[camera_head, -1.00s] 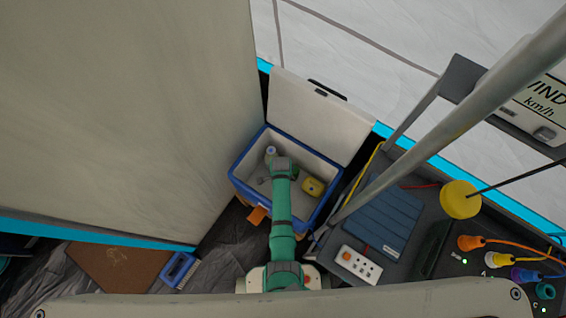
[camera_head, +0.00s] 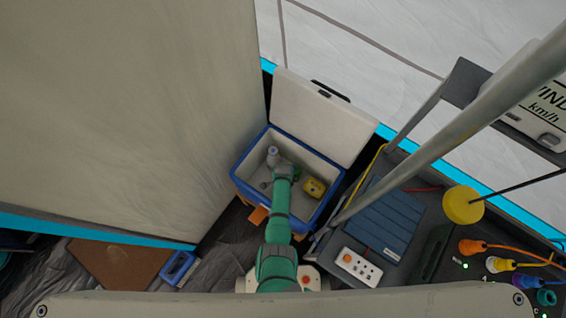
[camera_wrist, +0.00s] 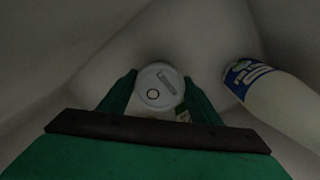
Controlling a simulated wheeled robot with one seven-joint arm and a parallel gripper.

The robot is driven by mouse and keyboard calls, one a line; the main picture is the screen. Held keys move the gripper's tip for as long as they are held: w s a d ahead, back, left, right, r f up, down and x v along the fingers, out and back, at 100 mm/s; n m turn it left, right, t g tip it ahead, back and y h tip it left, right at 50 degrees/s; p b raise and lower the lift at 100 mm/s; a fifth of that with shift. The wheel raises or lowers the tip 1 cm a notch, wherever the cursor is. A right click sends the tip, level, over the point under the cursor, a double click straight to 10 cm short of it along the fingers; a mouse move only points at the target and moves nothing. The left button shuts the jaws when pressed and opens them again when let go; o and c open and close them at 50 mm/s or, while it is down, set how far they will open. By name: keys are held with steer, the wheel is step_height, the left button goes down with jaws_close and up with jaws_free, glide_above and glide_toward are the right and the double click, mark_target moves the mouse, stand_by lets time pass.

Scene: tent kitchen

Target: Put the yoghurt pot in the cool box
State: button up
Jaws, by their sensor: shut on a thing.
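The cool box (camera_head: 239,175) is blue with a pale inside and stands open, its white lid (camera_head: 322,118) tilted back. The lid faces the wrist camera and carries a small ring and a bar mark. In the head view my wrist hides the pot. I cannot tell whether the pot touches the box floor.
A white bottle with a blue and green label (camera_wrist: 262,88) lies right of the pot in the wrist view. The head view shows a pale bottle-like thing (camera_head: 273,155) and a yellow item (camera_head: 314,188) in the box. A cabinet-like bench (camera_head: 385,225) stands to the right.

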steer(key=shift+s+d, duration=0.1)
steer(key=shift+f, duration=0.15)
steer(key=o, duration=1.2)
steer(key=shift+a, duration=0.25)
steer(key=shift+d+r, duration=0.15)
steer(key=shift+r, duration=0.35)
step_height(320, 180, up, 11)
steer(key=shift+r, duration=0.15)
